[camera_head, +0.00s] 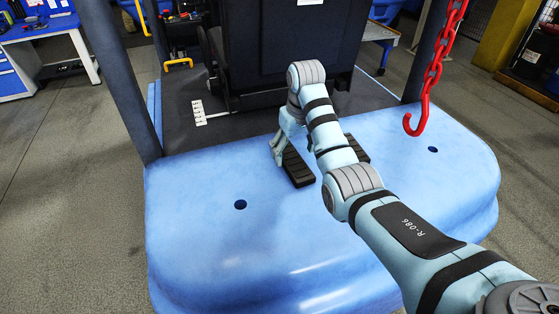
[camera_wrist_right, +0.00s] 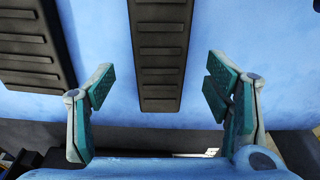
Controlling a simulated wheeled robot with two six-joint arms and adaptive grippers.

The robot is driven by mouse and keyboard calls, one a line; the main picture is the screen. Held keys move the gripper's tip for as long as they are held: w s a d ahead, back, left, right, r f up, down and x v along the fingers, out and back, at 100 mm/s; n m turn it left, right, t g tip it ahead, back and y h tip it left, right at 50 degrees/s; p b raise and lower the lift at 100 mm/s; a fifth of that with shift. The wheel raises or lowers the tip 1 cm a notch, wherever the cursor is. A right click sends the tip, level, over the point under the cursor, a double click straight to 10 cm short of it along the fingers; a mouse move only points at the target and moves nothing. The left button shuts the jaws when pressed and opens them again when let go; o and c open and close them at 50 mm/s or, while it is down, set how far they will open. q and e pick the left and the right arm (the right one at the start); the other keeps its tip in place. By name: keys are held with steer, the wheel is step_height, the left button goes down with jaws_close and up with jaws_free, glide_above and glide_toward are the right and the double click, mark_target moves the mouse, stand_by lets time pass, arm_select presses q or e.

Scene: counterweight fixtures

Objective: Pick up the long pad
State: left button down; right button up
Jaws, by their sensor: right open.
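A black ribbed pad (camera_head: 298,167) lies on the blue platform (camera_head: 220,260) in the head view. A second black pad (camera_head: 361,148) lies to its right, partly hidden by my right arm. In the right wrist view, one pad (camera_wrist_right: 160,55) stands between the open fingers of my right gripper (camera_wrist_right: 158,88), with a gap on each side. The other, wider-looking pad (camera_wrist_right: 32,42) is at the upper left, cut off by the frame. In the head view my right gripper (camera_head: 290,146) is at the far end of the nearer pad. I cannot tell which pad is longer.
A red chain with a hook (camera_head: 420,110) hangs at the right. Dark posts (camera_head: 115,75) rise at the platform's sides. A large black body (camera_head: 285,50) and a dark mat (camera_head: 185,125) lie beyond the pads. The platform's front is clear, with small holes.

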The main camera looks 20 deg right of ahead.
mark_target(292, 158)
steer(key=f, duration=0.1)
steer(key=w+f, duration=0.1)
steer(key=f, duration=0.1)
steer(key=shift+d+f, duration=0.1)
steer(key=shift+f, duration=0.05)
steer(key=shift+s+r, duration=0.2)
steer(key=shift+c, duration=0.9)
steer(key=shift+s, duration=0.1)
steer(key=c, duration=0.4)
steer(key=shift+c, duration=1.4)
arm_select(q)
steer(key=shift+w, duration=0.6)
arm_select(e)
steer(key=c, duration=0.5)
steer(key=shift+r, duration=0.1)
